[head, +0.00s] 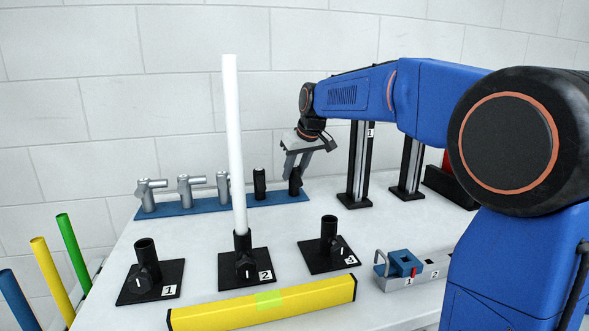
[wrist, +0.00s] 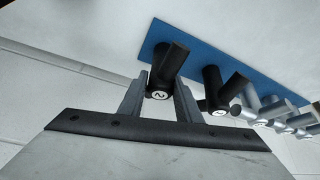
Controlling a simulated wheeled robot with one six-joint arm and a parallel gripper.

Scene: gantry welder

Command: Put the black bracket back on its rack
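The rack is a blue strip (head: 218,205) at the back left of the white table, and its blue base shows in the wrist view (wrist: 215,65). A black bracket (head: 295,182), marked 2 in the wrist view (wrist: 168,62), is at the rack's right end. My gripper (head: 295,165) points down over it. In the wrist view, my fingers (wrist: 160,92) lie on either side of the bracket, very near it. I cannot tell whether they press on it, or whether its foot is fully seated. Another black bracket (head: 260,183) stands beside it on the rack.
Several grey brackets (head: 186,190) fill the rack's left part. A tall white tube (head: 234,140) stands in the middle black holder. A yellow bar (head: 225,314) lies at the front. A black-and-grey column (head: 360,165) stands just right of my gripper. A blue clamp block (head: 403,262) is front right.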

